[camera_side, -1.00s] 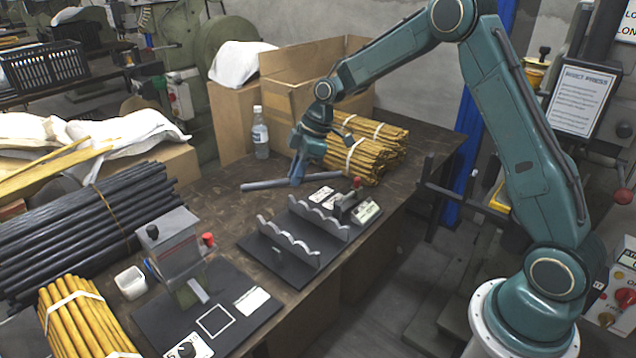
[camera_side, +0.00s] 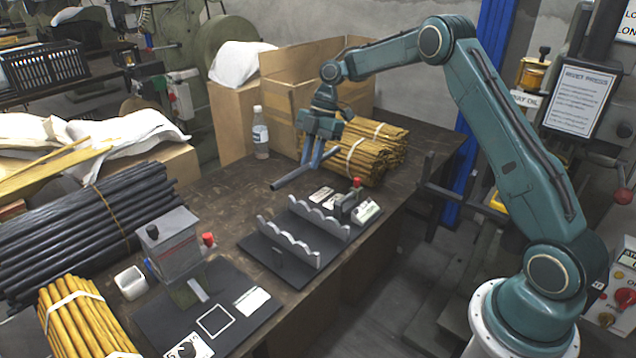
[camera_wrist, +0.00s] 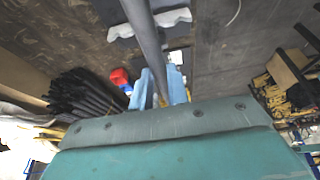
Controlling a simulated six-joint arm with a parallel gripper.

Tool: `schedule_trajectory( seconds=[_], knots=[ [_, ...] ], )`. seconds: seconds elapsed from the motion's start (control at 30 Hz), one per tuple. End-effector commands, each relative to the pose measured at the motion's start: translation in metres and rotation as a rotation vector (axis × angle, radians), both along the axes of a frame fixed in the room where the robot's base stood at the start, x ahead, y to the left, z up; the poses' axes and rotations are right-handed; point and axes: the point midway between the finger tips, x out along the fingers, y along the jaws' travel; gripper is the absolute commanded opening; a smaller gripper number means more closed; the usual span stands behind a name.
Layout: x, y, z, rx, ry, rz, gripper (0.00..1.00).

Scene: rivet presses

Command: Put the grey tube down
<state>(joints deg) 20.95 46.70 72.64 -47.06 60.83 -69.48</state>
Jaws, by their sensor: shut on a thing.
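The grey tube (camera_side: 292,178) is held in my gripper (camera_side: 314,160), tilted in the picture with its near end pointing to the lower left. It hangs above the table between the bottle and the scalloped rack (camera_side: 300,240). In the wrist view the tube (camera_wrist: 146,38) runs up from between the blue fingers (camera_wrist: 160,88), which are shut on it. The rack has two wavy grey rails on a dark base and holds no tube.
Bundled yellow tubes (camera_side: 372,150) lie close behind my gripper. A water bottle (camera_side: 260,134) and a cardboard box (camera_side: 285,90) stand behind left. A small press (camera_side: 172,245) stands at the front left. Bare table (camera_side: 225,205) lies left of the rack.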

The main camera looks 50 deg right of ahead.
Motion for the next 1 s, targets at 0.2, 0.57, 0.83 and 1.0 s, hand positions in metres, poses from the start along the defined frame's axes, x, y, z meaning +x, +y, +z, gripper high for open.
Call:
schedule_trajectory(
  seconds=[0.2,0.57,0.83,1.0],
  knots=[
    [0.0,0.0,-0.006,0.001,0.002,-0.002,0.0],
    [-0.001,0.0,-0.062,0.001,0.006,-0.003,0.0],
    [-0.001,0.001,-0.113,0.001,0.003,-0.002,0.0],
    [-0.001,0.0,-0.141,0.0,0.003,-0.001,0.0]
  ],
)
